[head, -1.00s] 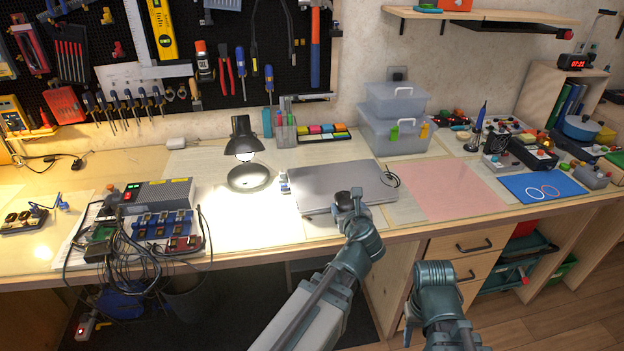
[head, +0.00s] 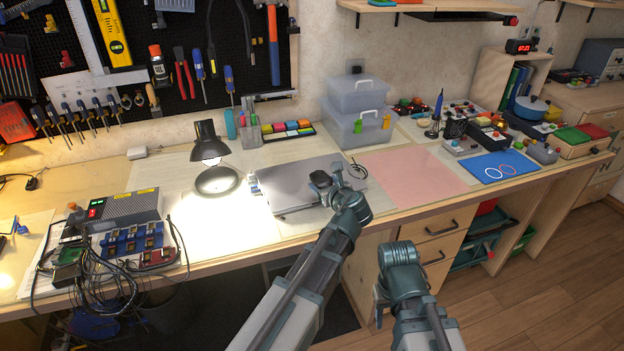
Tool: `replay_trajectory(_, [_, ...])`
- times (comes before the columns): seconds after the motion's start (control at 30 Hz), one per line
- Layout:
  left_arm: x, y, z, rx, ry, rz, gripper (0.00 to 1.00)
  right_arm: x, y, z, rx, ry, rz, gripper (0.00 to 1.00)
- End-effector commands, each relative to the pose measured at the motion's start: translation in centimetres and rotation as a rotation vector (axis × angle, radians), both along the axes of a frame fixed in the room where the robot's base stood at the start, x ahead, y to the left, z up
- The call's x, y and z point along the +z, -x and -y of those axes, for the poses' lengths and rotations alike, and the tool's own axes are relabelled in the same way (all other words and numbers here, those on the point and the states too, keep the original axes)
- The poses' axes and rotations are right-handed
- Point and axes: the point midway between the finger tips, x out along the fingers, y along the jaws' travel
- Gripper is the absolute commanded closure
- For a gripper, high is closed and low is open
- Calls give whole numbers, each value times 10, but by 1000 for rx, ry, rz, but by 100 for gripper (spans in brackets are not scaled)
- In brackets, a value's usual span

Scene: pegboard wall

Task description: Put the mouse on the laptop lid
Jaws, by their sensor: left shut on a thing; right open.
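The closed silver laptop (head: 285,187) lies on the bench, lid up. My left gripper (head: 326,181) is over the right half of the lid. It is shut on the dark mouse (head: 319,179), which is partly hidden by the fingers. I cannot tell whether the mouse touches the lid or hangs just above it. My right gripper (head: 381,305) is open and empty, low in front of the bench's drawers, and mostly hidden by its own wrist.
A lit desk lamp (head: 208,150) stands left of the laptop. Clear storage boxes (head: 352,118) stand behind it, and a cable loops at its right end. A bare pink mat (head: 415,176) lies to the right. Wired electronics (head: 125,245) crowd the left front.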

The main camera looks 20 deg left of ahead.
Motion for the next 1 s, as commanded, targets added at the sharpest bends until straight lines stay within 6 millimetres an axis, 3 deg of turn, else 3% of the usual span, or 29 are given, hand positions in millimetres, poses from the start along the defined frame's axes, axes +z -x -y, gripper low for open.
replay_trajectory(0.03, [-3,-15,-9,5,0,1,84,-3,0,0,0,0,0,50])
replay_trajectory(0.2, [-6,-49,-33,3,0,1,84,-6,0,0,0,0,0,50])
replay_trajectory(0.4, [-9,-72,-51,0,1,1,84,-9,0,0,0,0,0,50])
replay_trajectory(0.73, [-12,-76,-56,0,-1,-1,84,-12,0,0,0,0,0,50])
replay_trajectory(1.0, [-41,-76,-56,-1,-1,0,84,-41,0,0,0,0,0,50])
